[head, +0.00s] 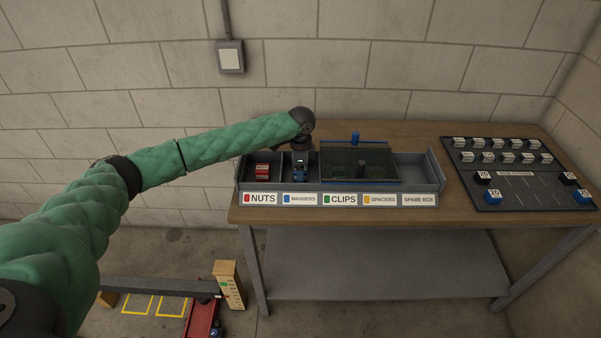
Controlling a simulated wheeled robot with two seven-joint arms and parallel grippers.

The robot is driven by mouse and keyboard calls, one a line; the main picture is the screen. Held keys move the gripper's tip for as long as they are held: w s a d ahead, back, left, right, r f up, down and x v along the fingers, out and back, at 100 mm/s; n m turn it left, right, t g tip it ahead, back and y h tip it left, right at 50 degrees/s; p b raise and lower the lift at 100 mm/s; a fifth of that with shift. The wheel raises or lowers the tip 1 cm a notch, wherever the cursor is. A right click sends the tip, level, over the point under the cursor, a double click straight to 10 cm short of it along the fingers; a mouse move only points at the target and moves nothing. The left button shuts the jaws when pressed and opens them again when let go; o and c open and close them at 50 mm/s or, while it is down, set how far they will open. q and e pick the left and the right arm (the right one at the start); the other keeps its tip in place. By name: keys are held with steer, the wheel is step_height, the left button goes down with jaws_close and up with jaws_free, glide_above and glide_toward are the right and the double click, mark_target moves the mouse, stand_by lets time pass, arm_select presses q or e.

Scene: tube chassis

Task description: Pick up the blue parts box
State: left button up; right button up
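The grey tray (338,187) on the bench has compartments labelled nuts, washers, clips, spacers and spare box. A small blue parts box (299,175) shows low in the washers compartment, mostly hidden by my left gripper. My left gripper (300,166) points down into that compartment, directly over the blue box. Its fingers are too small and dark to show whether they grip the box. My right gripper is out of view.
Red boxes (262,171) stand in the nuts compartment, left of my gripper. A dark translucent lid (345,160) with blue edges and a blue knob (355,138) covers the clips and spacers compartments. A black board (515,184) with labelled blocks lies on the right of the wooden bench (430,133).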

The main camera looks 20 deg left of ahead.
arm_select(q)
steer(key=c, duration=1)
steer(key=shift+c, duration=0.5)
steer(key=shift+r, duration=0.15)
